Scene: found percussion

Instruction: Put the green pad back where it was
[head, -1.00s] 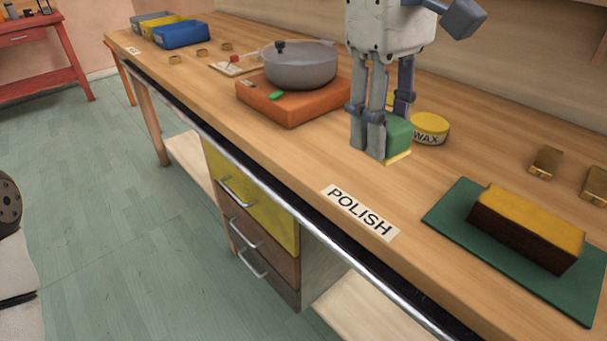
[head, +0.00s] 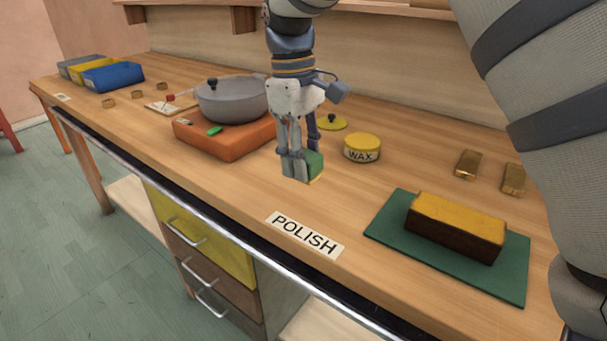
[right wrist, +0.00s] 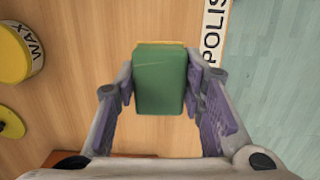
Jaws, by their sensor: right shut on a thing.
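The green pad (head: 316,164) has a thin yellow layer on its lower side. My right gripper (head: 299,168) is shut on it, upright above the front part of the bench, left of the yellow wax tin (head: 362,147). In the right wrist view the pad (right wrist: 160,82) sits between the two fingers (right wrist: 160,100). Whether its underside touches the wood is hard to tell. The POLISH label (head: 305,234) lies in front of it near the bench edge. My left gripper is not in view.
An orange block (head: 225,140) with a grey pot (head: 233,101) stands to the left. A dark green mat (head: 400,222) with a yellow-topped brown block (head: 457,224) lies at right. Brass bars (head: 467,164) lie behind it. Wood between label and tin is clear.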

